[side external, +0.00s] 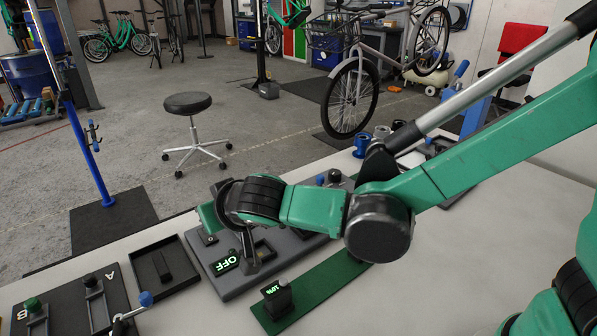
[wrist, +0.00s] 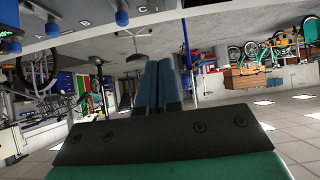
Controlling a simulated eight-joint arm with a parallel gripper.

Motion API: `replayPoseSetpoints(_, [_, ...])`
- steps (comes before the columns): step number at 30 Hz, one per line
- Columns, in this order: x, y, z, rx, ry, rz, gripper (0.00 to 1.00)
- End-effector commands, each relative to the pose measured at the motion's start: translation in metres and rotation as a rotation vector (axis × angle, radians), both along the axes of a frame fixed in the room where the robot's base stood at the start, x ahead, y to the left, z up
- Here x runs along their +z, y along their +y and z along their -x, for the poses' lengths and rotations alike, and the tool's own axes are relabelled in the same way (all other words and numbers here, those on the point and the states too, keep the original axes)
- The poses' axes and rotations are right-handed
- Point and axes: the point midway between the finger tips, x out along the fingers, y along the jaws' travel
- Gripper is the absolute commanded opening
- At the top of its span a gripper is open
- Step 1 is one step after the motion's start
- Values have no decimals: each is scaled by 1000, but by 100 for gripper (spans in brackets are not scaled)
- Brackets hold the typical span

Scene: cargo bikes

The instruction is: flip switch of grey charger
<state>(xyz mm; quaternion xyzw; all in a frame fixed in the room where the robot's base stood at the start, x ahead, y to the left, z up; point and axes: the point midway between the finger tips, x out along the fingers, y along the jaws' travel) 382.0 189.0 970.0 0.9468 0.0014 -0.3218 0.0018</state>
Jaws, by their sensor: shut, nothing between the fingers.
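The grey charger (side external: 228,284) is a flat grey panel on the bench in the side external view. A small display (side external: 226,263) on it shows OFF in green. My gripper (side external: 249,266) points down over the panel, just right of that display. Whether its tips touch the panel or a switch, I cannot tell. My arm hides part of the panel, and I cannot clearly make out the switch. In the wrist view my gripper's two blue-grey fingers (wrist: 159,66) are together with nothing between them.
A green board (side external: 320,291) with a small black display unit (side external: 276,295) lies just right of the panel. A black tray (side external: 162,268) and a dark board marked A and B (side external: 68,308) with levers lie left. A stool (side external: 188,104) stands beyond the bench.

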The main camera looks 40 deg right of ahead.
Motion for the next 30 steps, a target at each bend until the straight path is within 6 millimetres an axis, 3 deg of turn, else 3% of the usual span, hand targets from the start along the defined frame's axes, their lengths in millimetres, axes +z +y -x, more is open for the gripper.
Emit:
replayPoseSetpoints(5, [5,0,-13,-5,8,-4,0])
replayPoseSetpoints(16, [0,0,-18,-5,8,-3,0])
replayPoseSetpoints(30, [-46,0,-77,-7,8,-4,0])
